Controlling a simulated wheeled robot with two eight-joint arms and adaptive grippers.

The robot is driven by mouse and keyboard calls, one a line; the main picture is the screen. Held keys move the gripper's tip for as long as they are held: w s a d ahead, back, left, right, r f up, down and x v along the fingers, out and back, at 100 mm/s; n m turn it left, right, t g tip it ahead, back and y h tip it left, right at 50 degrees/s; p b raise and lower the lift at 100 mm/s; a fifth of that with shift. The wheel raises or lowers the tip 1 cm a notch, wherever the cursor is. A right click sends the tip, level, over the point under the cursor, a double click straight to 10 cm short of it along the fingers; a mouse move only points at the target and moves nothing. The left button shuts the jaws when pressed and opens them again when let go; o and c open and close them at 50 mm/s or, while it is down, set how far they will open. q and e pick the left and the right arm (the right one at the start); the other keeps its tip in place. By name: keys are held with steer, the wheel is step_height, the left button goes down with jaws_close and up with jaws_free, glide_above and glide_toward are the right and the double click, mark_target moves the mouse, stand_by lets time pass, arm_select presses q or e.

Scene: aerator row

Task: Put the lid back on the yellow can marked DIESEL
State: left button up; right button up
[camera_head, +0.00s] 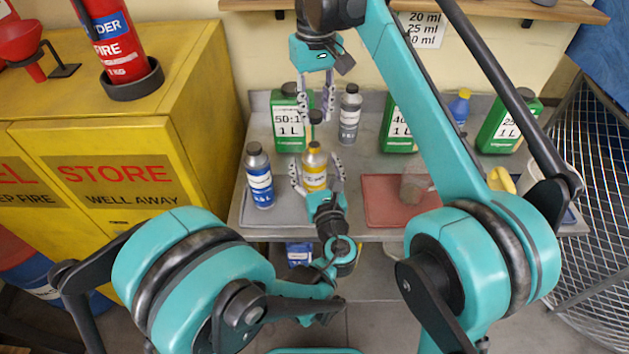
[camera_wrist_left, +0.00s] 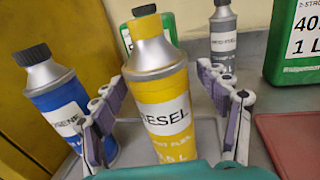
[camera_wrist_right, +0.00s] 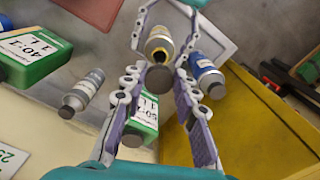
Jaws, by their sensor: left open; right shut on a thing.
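The yellow can marked DIESEL (camera_head: 314,172) stands upright on the bench, its neck uncovered in the right wrist view (camera_wrist_right: 159,48). My left gripper (camera_head: 316,182) is open, with its fingers on either side of the can; the left wrist view shows the can (camera_wrist_left: 165,110) between them. My right gripper (camera_head: 316,108) points down from above and is shut on the dark lid (camera_head: 316,117). The exact gap between lid and neck is hard to tell.
A blue bottle (camera_head: 260,178) stands left of the can and a grey bottle (camera_head: 350,115) behind right. Green jugs (camera_head: 291,122) line the back. A red mat (camera_head: 385,205) with a clear cup (camera_head: 414,186) lies to the right. The yellow cabinet (camera_head: 200,130) is left.

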arm_select(q)
jaws_close()
arm_select(e)
glide_above(315, 146)
steer(key=shift+f, duration=2.45)
steer(key=shift+f, duration=0.9)
steer(key=shift+f, duration=0.55)
